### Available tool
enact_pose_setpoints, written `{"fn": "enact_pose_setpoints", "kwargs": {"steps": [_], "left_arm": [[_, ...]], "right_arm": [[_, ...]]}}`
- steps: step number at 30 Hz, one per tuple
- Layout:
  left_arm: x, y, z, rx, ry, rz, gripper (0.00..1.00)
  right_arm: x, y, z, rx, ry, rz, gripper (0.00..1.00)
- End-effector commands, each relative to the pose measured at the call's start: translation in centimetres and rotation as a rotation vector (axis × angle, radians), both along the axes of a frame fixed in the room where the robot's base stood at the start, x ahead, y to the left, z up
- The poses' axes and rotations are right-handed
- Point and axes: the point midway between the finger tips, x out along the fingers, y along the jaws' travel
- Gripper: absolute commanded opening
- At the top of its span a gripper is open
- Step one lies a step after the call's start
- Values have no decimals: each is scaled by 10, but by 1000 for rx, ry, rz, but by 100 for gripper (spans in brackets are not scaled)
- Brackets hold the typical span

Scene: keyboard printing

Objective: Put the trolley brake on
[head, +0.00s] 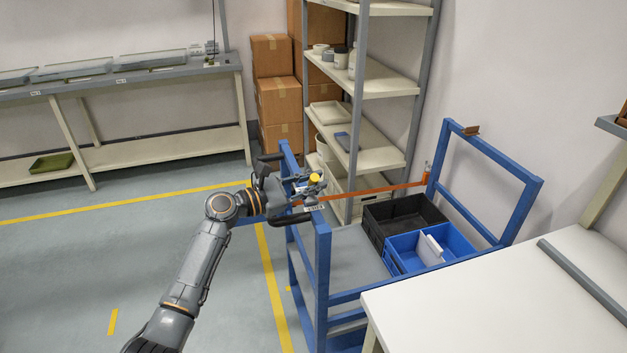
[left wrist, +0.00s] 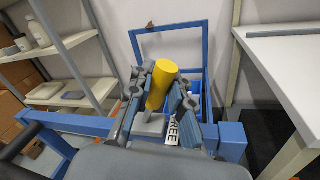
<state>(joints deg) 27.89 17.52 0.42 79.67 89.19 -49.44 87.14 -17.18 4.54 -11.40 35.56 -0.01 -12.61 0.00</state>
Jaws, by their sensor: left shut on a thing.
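The blue trolley (head: 322,270) stands beside the white table, with a flat grey deck. A yellow brake knob (head: 315,179) sits at the trolley's near-left end frame, next to a small label. In the left wrist view, the yellow knob (left wrist: 161,84) is between the fingers and the label (left wrist: 184,130) reads "FREE". My left gripper (head: 303,184) reaches in from the left at the trolley's frame and is shut on the yellow knob. The fingers partly hide the knob's base and mount. My right gripper is not in view.
A black crate (head: 398,213) and a blue crate (head: 460,242) holding a white item stand on the trolley. A shelf rack (head: 386,87) and cardboard boxes (head: 279,101) stand behind. A white table (head: 500,305) is close at right. The floor at left is clear.

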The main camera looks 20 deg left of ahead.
Motion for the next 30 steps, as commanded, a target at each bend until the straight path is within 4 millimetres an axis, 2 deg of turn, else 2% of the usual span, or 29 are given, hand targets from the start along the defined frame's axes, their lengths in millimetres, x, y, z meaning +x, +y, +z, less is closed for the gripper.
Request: {"fn": "enact_pose_setpoints", "kwargs": {"steps": [1, 6, 15, 21, 30], "left_arm": [[0, 0, 5, -12, 20, -1, 0], [3, 2, 12, -67, 104, -1, 0], [17, 12, 16, -219, 327, 0, 0], [29, 20, 13, -326, 483, 1, 0], [44, 30, 5, -463, 684, 0, 0]], "right_arm": [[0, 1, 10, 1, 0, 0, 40], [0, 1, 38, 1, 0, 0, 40], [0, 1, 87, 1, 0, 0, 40], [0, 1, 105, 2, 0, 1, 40], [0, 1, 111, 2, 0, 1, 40]]}}
